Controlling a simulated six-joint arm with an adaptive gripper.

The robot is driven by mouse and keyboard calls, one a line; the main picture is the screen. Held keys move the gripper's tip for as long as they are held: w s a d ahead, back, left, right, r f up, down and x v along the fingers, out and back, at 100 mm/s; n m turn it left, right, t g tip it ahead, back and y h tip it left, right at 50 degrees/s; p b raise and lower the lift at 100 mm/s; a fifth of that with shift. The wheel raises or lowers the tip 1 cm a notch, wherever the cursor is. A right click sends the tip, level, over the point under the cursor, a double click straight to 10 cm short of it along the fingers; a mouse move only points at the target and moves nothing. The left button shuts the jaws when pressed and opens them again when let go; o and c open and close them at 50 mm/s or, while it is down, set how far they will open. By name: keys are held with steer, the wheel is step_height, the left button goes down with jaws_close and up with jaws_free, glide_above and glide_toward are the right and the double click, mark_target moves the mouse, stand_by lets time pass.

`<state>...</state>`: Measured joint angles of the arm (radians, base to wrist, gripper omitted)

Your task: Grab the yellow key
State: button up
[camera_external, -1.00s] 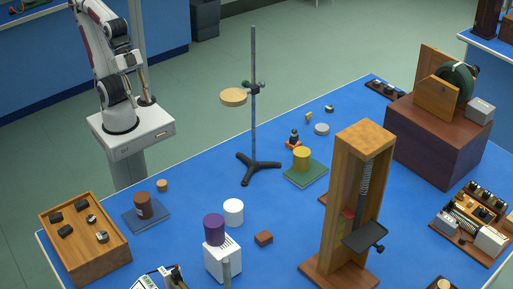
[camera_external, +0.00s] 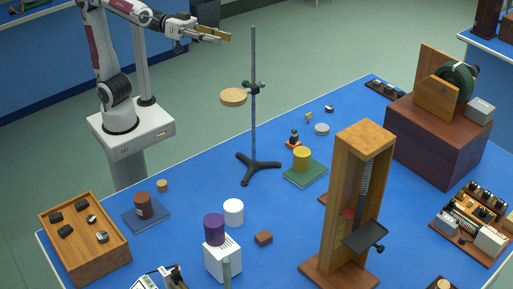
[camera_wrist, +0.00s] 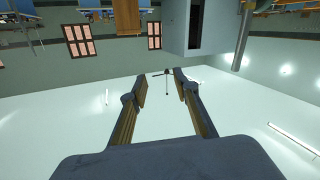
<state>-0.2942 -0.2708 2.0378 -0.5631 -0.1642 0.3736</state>
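A small yellow piece (camera_external: 308,118) lies on the blue table beyond the stand, left of a grey disc. It is too small to tell for sure that it is the yellow key. My gripper (camera_external: 226,34) is raised in the air at the upper left of the external view, left of the stand's top and well away from the yellow piece. In the wrist view my gripper (camera_wrist: 161,86) has its two fingers apart with nothing between them. That view shows walls, windows and lamps, and no key.
A tall stand with a tripod foot (camera_external: 258,168) and a wooden disc (camera_external: 233,97) rises between my arm and the yellow piece. A yellow cylinder (camera_external: 302,158), a small orange-based item (camera_external: 294,141) and a tall wooden frame (camera_external: 339,200) stand nearby.

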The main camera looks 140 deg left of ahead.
steer(key=a+r+n+g+y, duration=0.1)
steer(key=a+r+n+y, duration=0.45)
steer(key=a, duration=0.65)
steer(key=s+a+f+n+g+y, duration=0.25)
steer(key=a+f+n+g, duration=0.2)
steer(key=a+n, duration=0.45)
steer(key=s+a+f+n+g+h, duration=0.1)
steer(key=s+a+f+n+g, duration=0.15)
steer(key=f, duration=0.85)
steer(key=s+a+f+n+g, duration=0.1)
steer(key=s+a+f+g, duration=0.25)
steer(key=f, duration=0.65)
steer(key=s+a+f+n+g+h, duration=0.1)
steer(key=s+a+f+n+g, duration=0.15)
steer(key=f, duration=0.85)
steer(key=w+a+f+m+g, duration=0.1)
steer(key=w+a+f+m, duration=0.1)
steer(key=a+f+m, duration=0.5)
steer(key=m+g+y, duration=0.1)
steer(key=m, duration=0.1)
glide_toward(310, 117)
steer(key=a, duration=0.1)
steer(key=a+r, duration=0.1)
steer(key=a, duration=0.1)
steer(key=shift+x, duration=1.3)
